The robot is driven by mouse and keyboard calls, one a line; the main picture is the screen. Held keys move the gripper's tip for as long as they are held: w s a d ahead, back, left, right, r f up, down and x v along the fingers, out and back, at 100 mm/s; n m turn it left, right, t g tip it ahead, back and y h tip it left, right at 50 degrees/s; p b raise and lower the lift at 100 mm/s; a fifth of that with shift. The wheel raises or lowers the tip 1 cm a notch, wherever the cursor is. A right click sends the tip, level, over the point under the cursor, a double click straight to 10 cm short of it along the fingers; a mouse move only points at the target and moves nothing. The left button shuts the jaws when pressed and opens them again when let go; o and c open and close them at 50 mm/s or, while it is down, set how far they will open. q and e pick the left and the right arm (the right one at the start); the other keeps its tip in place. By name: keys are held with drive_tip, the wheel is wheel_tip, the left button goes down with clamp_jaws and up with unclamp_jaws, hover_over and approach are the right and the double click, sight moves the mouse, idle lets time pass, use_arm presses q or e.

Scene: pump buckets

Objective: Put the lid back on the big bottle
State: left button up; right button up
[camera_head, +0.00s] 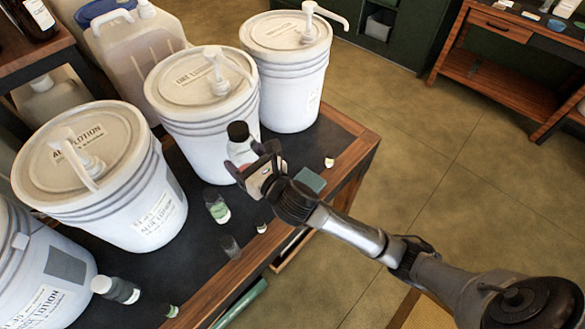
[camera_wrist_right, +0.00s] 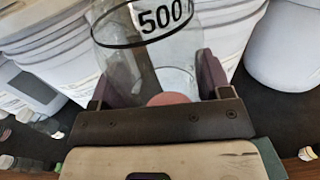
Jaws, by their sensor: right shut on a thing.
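My right gripper (camera_head: 262,168) is shut on a clear bottle marked 500 (camera_wrist_right: 165,22), which stands between its purple fingers in the right wrist view (camera_wrist_right: 158,85). In the head view a pale bottle body (camera_head: 241,153) with a black top (camera_head: 238,131) shows just behind the fingers, in front of the middle bucket. It looks like the same bottle, and its lower part is hidden by the gripper. I cannot tell whether the black top is a separate lid. A reddish round patch (camera_wrist_right: 169,98) shows between the fingers. My left gripper is not in view.
Several white pump buckets (camera_head: 205,105) line the dark table (camera_head: 347,133). Small white items (camera_head: 329,162) lie there too. The floor to the right is clear up to a bench (camera_head: 500,85).

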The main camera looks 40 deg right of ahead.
drive_tip(key=d+f+m+g+h+b, duration=0.1)
drive_tip(key=d+f+m+h+b, duration=0.2)
drive_tip(key=d, duration=0.6)
drive_tip(key=d+f+m+g+h+b, duration=0.1)
drive_tip(key=d+f+m+h+b, duration=0.2)
drive_tip(key=d, duration=0.7)
drive_tip(key=d+f+m+g+h+b, duration=0.1)
drive_tip(key=d+f+m+h+b, duration=0.1)
drive_tip(key=d+h, duration=0.5)
drive_tip(key=shift+w+d+f+m+b, duration=0.45)
drive_tip(key=shift+d+f, duration=0.4)
drive_tip(key=shift+d, duration=0.45)
drive_tip(key=w+a+f+b, duration=0.4)
drive_tip(key=w+f, duration=0.3)
drive_tip(key=w, duration=0.3)
drive_tip(key=shift+w+a+b, duration=0.15)
drive_tip(key=shift+a+b, duration=0.25)
drive_tip(key=shift+a, duration=0.35)
